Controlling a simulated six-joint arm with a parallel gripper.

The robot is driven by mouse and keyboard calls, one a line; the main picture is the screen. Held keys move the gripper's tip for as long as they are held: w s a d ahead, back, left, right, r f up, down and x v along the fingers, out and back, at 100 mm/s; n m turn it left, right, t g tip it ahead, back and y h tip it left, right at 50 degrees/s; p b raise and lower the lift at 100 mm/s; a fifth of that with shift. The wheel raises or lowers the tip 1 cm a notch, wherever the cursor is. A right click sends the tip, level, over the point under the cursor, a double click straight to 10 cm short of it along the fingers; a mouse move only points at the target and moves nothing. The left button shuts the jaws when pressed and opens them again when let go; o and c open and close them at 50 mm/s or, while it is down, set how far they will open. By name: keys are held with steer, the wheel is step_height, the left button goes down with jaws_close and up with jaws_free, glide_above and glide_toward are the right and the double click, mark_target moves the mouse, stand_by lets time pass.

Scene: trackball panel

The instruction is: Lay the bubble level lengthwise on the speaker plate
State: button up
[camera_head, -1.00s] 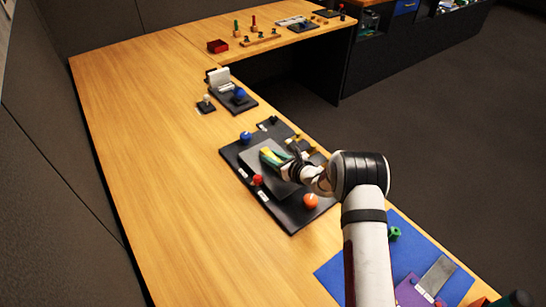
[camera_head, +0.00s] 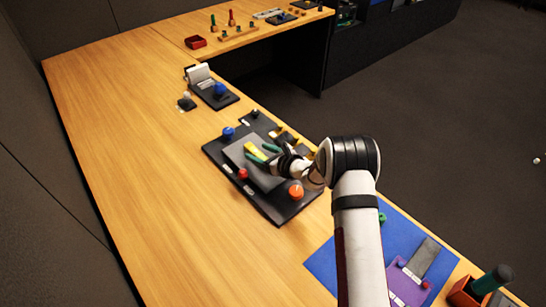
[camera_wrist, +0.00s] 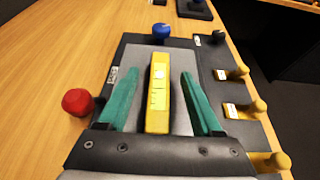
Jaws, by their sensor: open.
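The bubble level (camera_wrist: 157,90) is a yellow bar with pale markings. In the wrist view it lies on the grey speaker plate (camera_wrist: 180,62), its long side running away from the camera. It also shows in the head view (camera_head: 255,151), partly covered by my gripper. The plate shows in the head view too (camera_head: 262,178). My gripper (camera_wrist: 157,80) is open, with one green finger on each side of the level and a visible gap on both sides.
The plate sits on a black panel (camera_head: 268,203) with a blue ball (camera_head: 228,132), a red knob (camera_head: 243,174) and an orange ball (camera_head: 296,191). Yellow knobs (camera_wrist: 258,105) stand to the right. A blue mat (camera_head: 328,262) lies nearer. The wooden desk is clear at left.

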steer(key=v, duration=1.4)
steer(key=s+a+r+n+g+y, duration=0.1)
steer(key=s+a+r+n+g, duration=0.25)
steer(key=s+r+n, duration=0.4)
steer(key=s+a+r+n+g+y, duration=0.1)
steer(key=s+a+r+n+g, duration=0.3)
steer(key=s, duration=0.6)
steer(key=s+d+n+g+h, duration=0.1)
steer(key=s+d+n+h, duration=0.3)
steer(key=s, duration=0.5)
steer(key=s+d+n+g+h, duration=0.1)
steer(key=s+d+n+h, duration=0.4)
steer(key=s+d, duration=0.4)
steer(key=shift+s+f+n+h, duration=0.3)
steer(key=shift+s+f+n, duration=0.05)
steer(key=shift+s+n, duration=0.1)
